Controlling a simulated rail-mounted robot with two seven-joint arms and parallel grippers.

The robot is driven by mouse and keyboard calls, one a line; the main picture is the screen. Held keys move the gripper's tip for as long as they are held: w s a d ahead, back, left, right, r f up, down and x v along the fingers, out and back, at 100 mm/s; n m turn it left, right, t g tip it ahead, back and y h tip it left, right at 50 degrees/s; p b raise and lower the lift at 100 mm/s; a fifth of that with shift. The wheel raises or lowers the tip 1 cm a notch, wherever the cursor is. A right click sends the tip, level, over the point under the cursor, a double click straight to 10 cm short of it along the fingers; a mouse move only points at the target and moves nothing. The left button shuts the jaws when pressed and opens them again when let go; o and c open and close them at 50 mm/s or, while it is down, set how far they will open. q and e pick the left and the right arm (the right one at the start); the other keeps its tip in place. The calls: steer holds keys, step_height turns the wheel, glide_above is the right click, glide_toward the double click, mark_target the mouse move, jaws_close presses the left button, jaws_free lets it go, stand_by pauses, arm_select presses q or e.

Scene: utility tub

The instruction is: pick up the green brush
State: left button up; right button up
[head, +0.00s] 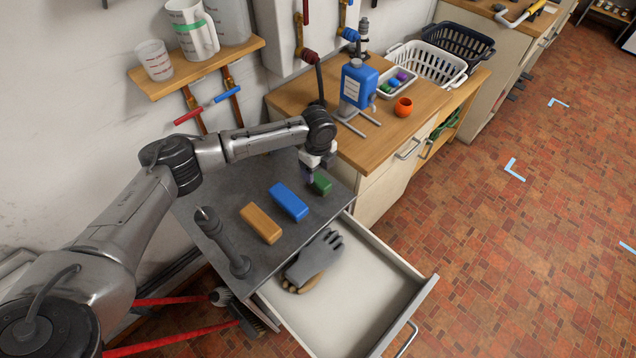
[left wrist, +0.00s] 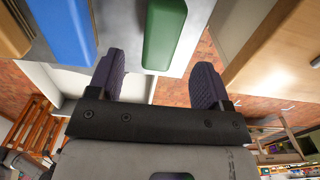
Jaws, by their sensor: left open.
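The green brush (head: 321,184) shows as a small green block on the dark grey top, near its right edge. It also shows in the left wrist view (left wrist: 163,32), top centre, lined up with the gap between the fingers. My left gripper (head: 310,173) is right at the brush in the head view and partly covers it. In the left wrist view my left gripper (left wrist: 159,74) is open, with dark purple pads on either side and nothing between them. Whether a finger touches the brush cannot be told. My right gripper is out of view.
A blue block (head: 288,202) and an orange block (head: 261,223) lie left of the brush. An open drawer (head: 372,275) holds grey gloves (head: 315,259). The wooden counter (head: 300,95) rises behind, carrying a blue jug (head: 358,84).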

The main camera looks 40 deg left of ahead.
mark_target(319, 179)
arm_select(q)
steer(key=shift+d+f+b, duration=0.15)
steer(key=shift+f+b, duration=0.15)
steer(key=shift+f, duration=0.95)
steer(key=shift+d+f+b, duration=0.1)
steer(key=shift+f+b, duration=0.15)
steer(key=shift+f, duration=1.25)
steer(key=shift+f, duration=0.25)
steer(key=shift+c, duration=0.3)
steer(key=c, duration=1)
